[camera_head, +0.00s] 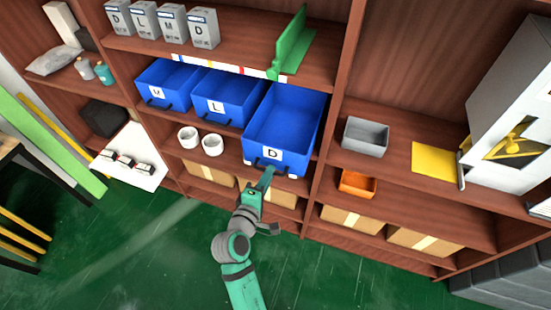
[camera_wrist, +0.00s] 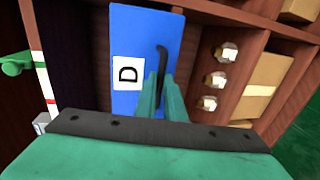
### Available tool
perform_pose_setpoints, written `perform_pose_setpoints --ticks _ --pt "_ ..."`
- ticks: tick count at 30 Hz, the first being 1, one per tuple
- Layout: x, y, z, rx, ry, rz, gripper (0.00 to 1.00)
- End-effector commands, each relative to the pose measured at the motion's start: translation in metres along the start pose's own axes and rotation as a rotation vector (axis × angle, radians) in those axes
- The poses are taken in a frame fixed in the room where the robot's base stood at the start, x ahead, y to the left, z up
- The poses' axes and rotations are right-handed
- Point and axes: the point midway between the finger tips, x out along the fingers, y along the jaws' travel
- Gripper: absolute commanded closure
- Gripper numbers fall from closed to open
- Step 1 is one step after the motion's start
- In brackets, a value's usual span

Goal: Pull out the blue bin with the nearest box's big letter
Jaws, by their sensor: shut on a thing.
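The blue bin marked D (camera_head: 280,122) sits on the middle shelf and juts out farther than the blue bin marked L (camera_head: 222,98) and the leftmost blue bin (camera_head: 167,84), whose letter looks like M. My gripper (camera_head: 268,178) is at the front of the D bin, shut on its dark handle. In the wrist view, the gripper fingers (camera_wrist: 160,98) close around the handle (camera_wrist: 162,62) beside the D label (camera_wrist: 128,74). Several boxes with big letters stand on the top shelf; the rightmost box (camera_head: 203,28) shows D.
Two white cups (camera_head: 200,140) stand left of the D bin. A grey bin (camera_head: 366,137) and an orange tray (camera_head: 357,183) are right of the divider. A green bracket-like object (camera_head: 292,46) is on the shelf above. Green floor in front is open.

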Motion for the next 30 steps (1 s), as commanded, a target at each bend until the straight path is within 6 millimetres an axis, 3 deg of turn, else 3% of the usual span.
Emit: perform_pose_setpoints --ticks 3,9,22,23,24,30 --pt "-0.024 -0.006 0.000 -0.001 0.001 -0.003 1.00" --pt "-0.045 -0.010 0.000 0.000 0.001 -0.001 1.00" --pt "-0.049 -0.011 -0.001 0.000 0.001 -0.001 1.00" --pt "-0.049 -0.011 -0.001 0.000 0.001 -0.001 0.84" --pt "-0.049 -0.011 -0.001 0.000 0.001 -0.001 0.74" --pt "-0.049 -0.011 0.000 0.000 0.001 0.000 0.73"
